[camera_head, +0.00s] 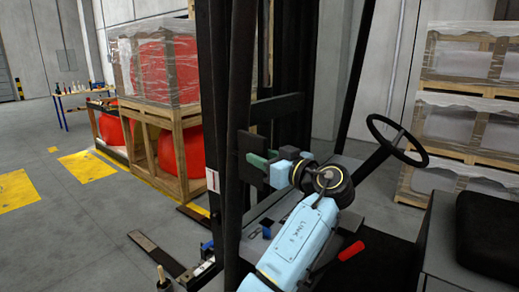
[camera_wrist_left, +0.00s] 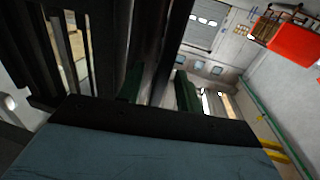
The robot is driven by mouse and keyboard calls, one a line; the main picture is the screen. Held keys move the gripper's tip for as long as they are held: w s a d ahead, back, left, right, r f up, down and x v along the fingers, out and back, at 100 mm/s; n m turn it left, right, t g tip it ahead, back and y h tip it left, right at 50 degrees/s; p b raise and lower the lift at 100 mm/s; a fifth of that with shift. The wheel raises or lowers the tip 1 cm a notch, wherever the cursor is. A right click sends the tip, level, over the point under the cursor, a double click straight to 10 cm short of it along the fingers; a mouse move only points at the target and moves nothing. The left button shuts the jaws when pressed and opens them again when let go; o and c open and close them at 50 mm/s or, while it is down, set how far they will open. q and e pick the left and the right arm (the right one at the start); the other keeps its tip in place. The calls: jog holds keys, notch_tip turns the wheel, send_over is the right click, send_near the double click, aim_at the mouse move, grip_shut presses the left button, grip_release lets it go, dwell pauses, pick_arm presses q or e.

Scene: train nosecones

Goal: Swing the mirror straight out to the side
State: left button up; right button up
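A dark, squarish plate (camera_head: 246,144), which looks like the mirror, stands beside the forklift's black front post in the head view. Its angle is hard to tell. My left gripper (camera_head: 262,158) reaches in from the lower right, with its green fingers at the plate. One finger overlaps the plate in the picture; contact cannot be made out. In the left wrist view the two green fingers of my left gripper (camera_wrist_left: 159,90) stand apart, with dark post parts showing between and beyond them. The mirror is not clearly distinguishable there. My right gripper is not in view.
The black forklift mast (camera_head: 240,70) rises close to my left arm. A steering wheel (camera_head: 397,140) and a black seat (camera_head: 488,235) are at right. A wrapped red load on a wooden crate (camera_head: 155,120) stands beyond the mast. The floor at left is largely clear.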

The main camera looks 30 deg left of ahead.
pick_arm(q)
jog(key=shift+x, duration=0.85)
jog(key=shift+c, duration=0.3)
grip_shut()
